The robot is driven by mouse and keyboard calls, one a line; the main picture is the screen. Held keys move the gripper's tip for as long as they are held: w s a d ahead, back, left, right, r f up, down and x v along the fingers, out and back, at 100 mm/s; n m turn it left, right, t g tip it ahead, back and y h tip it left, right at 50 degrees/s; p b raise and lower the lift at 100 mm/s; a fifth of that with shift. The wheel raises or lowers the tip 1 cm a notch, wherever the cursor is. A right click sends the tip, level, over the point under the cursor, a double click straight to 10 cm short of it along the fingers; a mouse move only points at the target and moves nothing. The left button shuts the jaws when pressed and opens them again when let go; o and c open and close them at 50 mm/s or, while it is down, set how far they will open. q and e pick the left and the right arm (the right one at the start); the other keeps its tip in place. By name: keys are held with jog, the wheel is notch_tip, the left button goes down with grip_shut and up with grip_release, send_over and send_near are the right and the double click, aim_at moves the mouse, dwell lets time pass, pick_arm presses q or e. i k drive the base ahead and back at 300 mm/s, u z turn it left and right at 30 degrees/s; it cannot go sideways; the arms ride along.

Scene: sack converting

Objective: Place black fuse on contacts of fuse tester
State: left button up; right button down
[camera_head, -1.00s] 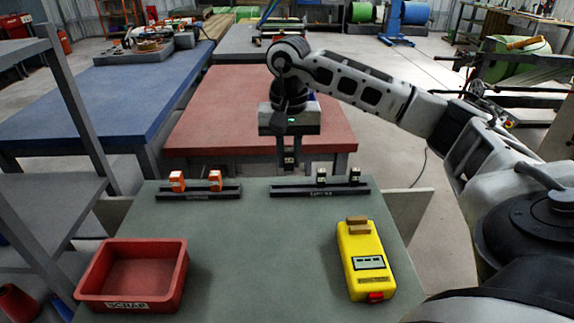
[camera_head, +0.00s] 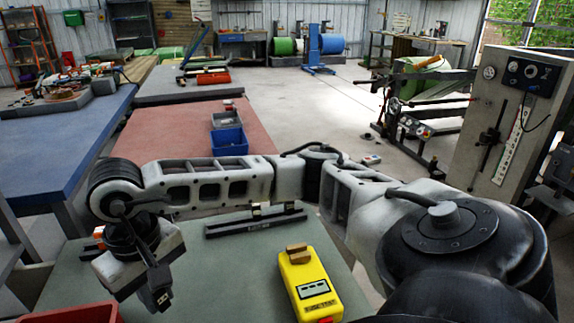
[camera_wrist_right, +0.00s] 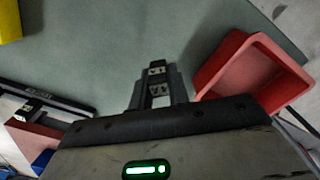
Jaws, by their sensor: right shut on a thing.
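My right gripper (camera_head: 158,292) points down over the left part of the green table. In the right wrist view the gripper (camera_wrist_right: 157,90) is shut on a small black fuse (camera_wrist_right: 157,72) with pale markings. The yellow fuse tester (camera_head: 310,290) lies on the table to the right of the gripper and apart from it, with brown contact blocks (camera_head: 297,252) at its far end. A corner of the tester (camera_wrist_right: 9,22) shows in the wrist view. More black fuses (camera_head: 290,207) stand in the black rack (camera_head: 240,226). My left gripper is out of view.
A red bin (camera_head: 85,314) is at the lower left; in the wrist view the bin (camera_wrist_right: 232,52) is right of the gripper. An orange fuse (camera_head: 98,232) shows partly behind my arm. Table between gripper and tester is clear.

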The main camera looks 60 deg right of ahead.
aim_at(299, 254)
jog(key=u, duration=0.15)
jog(key=k, duration=1.2)
jog(key=z, duration=0.55)
jog(key=i, duration=0.85)
jog(key=u, duration=0.05)
